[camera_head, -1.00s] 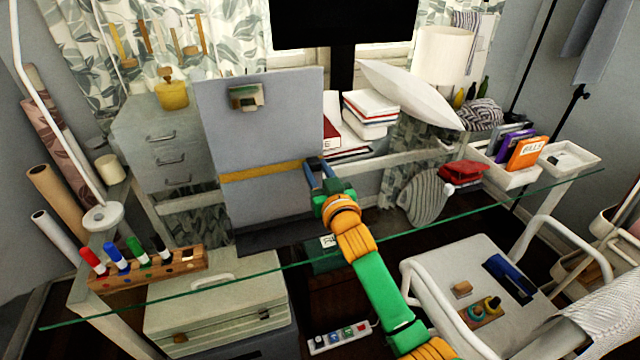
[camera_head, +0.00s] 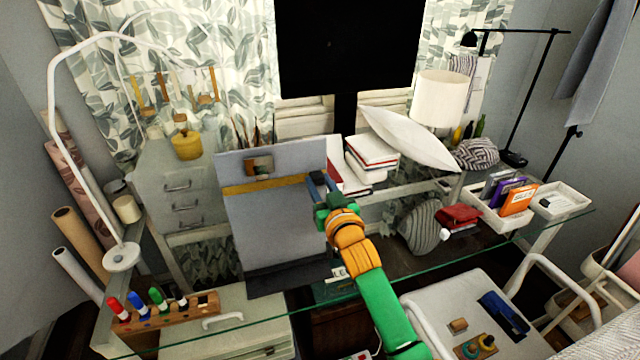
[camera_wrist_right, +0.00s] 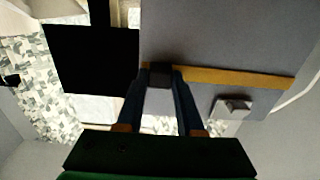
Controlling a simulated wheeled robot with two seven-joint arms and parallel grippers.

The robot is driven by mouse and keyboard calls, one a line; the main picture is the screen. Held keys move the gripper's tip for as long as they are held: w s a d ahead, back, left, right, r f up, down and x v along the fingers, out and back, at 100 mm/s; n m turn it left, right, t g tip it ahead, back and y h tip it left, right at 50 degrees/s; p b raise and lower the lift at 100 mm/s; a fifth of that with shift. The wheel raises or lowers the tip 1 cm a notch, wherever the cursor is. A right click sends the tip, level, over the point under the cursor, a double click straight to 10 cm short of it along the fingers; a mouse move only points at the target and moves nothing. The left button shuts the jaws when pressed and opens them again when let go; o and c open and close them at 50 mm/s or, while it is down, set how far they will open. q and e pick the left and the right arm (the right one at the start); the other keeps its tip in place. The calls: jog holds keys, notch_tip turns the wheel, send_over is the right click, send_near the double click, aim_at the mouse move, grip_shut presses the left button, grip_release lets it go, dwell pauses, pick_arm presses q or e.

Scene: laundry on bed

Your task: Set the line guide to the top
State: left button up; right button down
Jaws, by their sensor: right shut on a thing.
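The line guide (camera_head: 275,184) is a yellow-orange bar across the upright grey board (camera_head: 275,222). It sits in the board's upper part, just below the small clip (camera_head: 258,166) and a little under the top edge. My right gripper (camera_head: 319,184) is at the guide's right end, at the board's right edge. In the right wrist view, my right gripper (camera_wrist_right: 160,88) is shut on a dark block (camera_wrist_right: 160,72) at the end of the line guide (camera_wrist_right: 235,78). My left gripper is not in view.
A marker rack (camera_head: 165,309) stands at the front left of the glass desk. Books (camera_head: 371,154), a leaning white pillow (camera_head: 410,138) and a lamp (camera_head: 438,98) are right of the board. A black monitor (camera_head: 345,45) is behind it.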

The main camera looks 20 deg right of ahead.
jog(key=c, duration=0.5)
grip_release()
jog(key=shift+s+r, duration=0.15)
jog(key=shift+s, duration=0.4)
jog(key=s+b, duration=0.1)
jog(key=s, duration=0.5)
jog(key=shift+s+d, duration=0.1)
jog(key=shift+s, duration=0.1)
jog(key=shift+w, duration=0.1)
